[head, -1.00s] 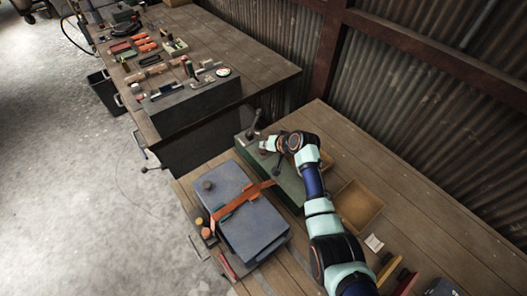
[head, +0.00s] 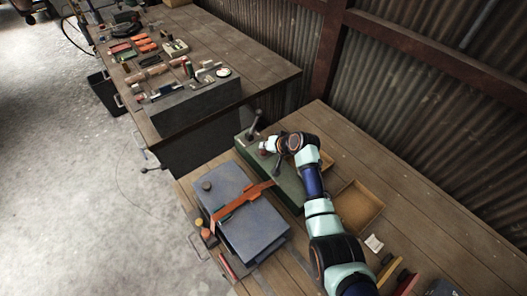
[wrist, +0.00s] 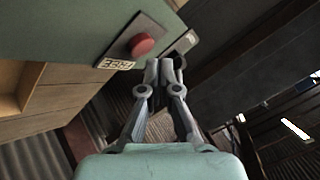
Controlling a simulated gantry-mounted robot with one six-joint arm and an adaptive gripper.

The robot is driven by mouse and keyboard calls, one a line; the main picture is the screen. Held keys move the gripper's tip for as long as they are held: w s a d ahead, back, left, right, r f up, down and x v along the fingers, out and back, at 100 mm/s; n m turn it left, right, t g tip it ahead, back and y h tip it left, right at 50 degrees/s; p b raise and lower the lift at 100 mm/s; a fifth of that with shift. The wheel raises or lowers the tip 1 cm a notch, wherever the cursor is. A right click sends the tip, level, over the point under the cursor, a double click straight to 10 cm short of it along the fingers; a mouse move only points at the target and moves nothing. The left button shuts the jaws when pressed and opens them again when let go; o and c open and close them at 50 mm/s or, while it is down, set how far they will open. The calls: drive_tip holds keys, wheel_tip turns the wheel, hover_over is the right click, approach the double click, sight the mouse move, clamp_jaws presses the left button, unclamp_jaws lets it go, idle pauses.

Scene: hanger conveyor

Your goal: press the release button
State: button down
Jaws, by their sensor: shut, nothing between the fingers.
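A round red button (wrist: 143,46) sits on a grey plate on the side of a green housing (wrist: 75,28). A small label reading "FREE" (wrist: 114,63) is beside it. My gripper (wrist: 166,68) is shut and empty. In the wrist view its fingertips are just right of and below the red button, and a gap shows between them and it. In the head view my gripper (head: 271,146) is at the far part of the green box (head: 290,186), with a bit of red, likely the button (head: 263,152), beside it.
Dark levers (head: 257,118) rise from the green box near my gripper. A blue-grey case (head: 245,225) with an orange strap lies to the left. An open wooden tray (head: 358,207) is to the right of my arm. The corrugated wall stands behind the bench.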

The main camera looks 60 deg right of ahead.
sight(265, 152)
drive_tip(key=shift+f, duration=0.45)
drive_tip(key=shift+f+b, duration=0.5)
drive_tip(key=shift+b, duration=0.1)
idle(0.4)
drive_tip(key=shift+r, duration=0.1)
drive_tip(key=shift+r+p, duration=0.8)
drive_tip(key=shift+p, duration=0.05)
drive_tip(key=shift+r, duration=0.1)
wheel_tip(265, 152, up, 5)
drive_tip(key=p, duration=0.4)
drive_tip(key=shift+p, duration=0.35)
idle(0.4)
